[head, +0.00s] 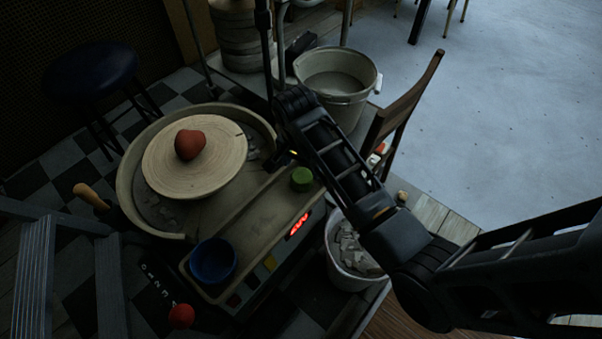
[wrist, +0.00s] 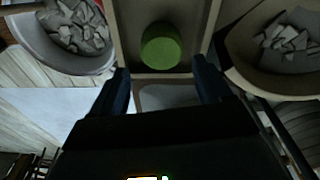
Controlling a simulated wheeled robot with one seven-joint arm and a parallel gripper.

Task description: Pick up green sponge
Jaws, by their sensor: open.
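The green sponge (head: 302,179) is a short round block on the raised ledge of the pottery wheel's housing, right of the wheel head. In the wrist view the green sponge (wrist: 161,45) lies in a pale channel, centred between the finger lines and beyond the tips. My gripper (wrist: 163,78) is open, its two dark fingers apart with nothing between them. In the head view my wrist hangs just left of and above the sponge; the fingers are hard to make out there.
A round wheel head (head: 215,165) carries a lump of red clay (head: 190,144). A blue bowl (head: 213,260) stands at the housing's near corner. A bucket of shards (head: 352,262), a larger bucket (head: 337,85) and a wooden chair (head: 400,115) stand at the right.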

